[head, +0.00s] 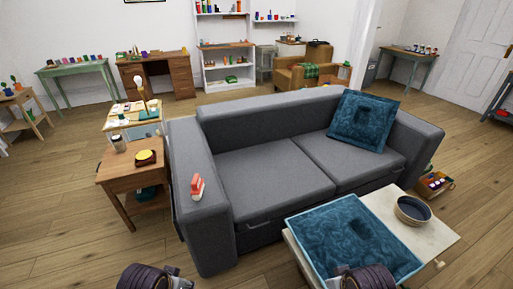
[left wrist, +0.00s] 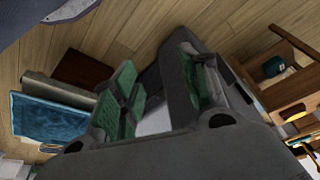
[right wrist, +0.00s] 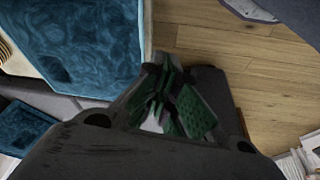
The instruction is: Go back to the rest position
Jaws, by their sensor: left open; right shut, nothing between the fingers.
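My two arms show at the bottom edge of the head view, the left wrist below the sofa's left arm and the right wrist in front of the blue cushion on the low table. Their fingers are not clear there. In the left wrist view my left gripper (left wrist: 158,88) has its green-padded fingers spread apart, with nothing between them. In the right wrist view my right gripper (right wrist: 168,98) has its fingers together and holds nothing. Wooden floor shows beyond both grippers.
A grey sofa (head: 262,180) stands ahead. A pale low table (head: 443,237) at the right front bears a blue cushion (head: 350,243) and a dark bowl (head: 413,210). A wooden side table (head: 118,175) stands left of the sofa. The floor (head: 60,230) at front left is clear.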

